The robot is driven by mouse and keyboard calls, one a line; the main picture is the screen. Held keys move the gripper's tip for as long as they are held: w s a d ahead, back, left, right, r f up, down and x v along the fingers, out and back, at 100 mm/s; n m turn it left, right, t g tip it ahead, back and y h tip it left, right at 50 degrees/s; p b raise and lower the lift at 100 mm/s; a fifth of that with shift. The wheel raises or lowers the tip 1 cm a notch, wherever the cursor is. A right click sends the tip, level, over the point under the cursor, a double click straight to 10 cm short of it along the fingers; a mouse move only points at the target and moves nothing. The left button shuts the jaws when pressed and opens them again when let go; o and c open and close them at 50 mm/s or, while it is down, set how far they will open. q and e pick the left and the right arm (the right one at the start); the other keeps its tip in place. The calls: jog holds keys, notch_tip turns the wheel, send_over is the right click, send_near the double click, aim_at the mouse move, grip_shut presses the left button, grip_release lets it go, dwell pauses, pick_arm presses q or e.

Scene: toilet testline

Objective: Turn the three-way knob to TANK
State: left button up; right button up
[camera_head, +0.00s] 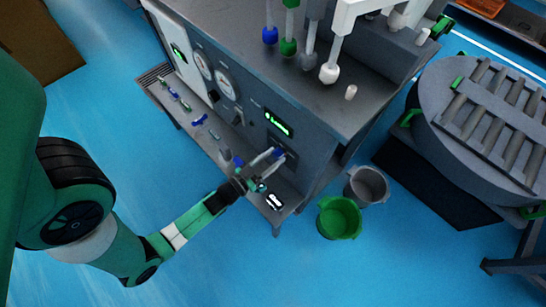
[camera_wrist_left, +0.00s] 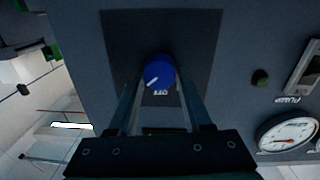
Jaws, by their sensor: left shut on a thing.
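The blue three-way knob (camera_wrist_left: 159,70) sits on a dark square plate (camera_wrist_left: 200,35) in the left wrist view. Its white pointer mark slants toward the lower left of that view. An upside-down OFF label shows just below the knob; other labels on the plate are hidden or unreadable. My left gripper (camera_wrist_left: 160,78) is shut on the knob, one finger on each side. In the head view my left gripper (camera_head: 272,157) reaches the front panel of the grey test bench (camera_head: 235,60), below the lit green display (camera_head: 279,123). My right gripper is not in view.
A low shelf (camera_head: 222,139) with small parts runs along the bench front. A green bucket (camera_head: 339,219) and a grey bucket (camera_head: 367,186) stand on the floor.

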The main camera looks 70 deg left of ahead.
pick_arm(q)
grip_shut()
jog(key=n+p, duration=0.2)
jog(key=n, duration=0.1)
jog(key=shift+r, duration=0.1)
jog(key=n+p, duration=0.1)
jog(key=n, duration=0.4)
jog(key=shift+a+p, duration=0.1)
jog(key=shift+p, duration=0.3)
jog(key=n, duration=0.5)
jog(key=shift+f+n, duration=0.3)
jog(key=n+y, duration=0.1)
jog(key=n, duration=0.5)
jog(key=shift+f+n, duration=0.15)
jog(key=shift+n, duration=0.25)
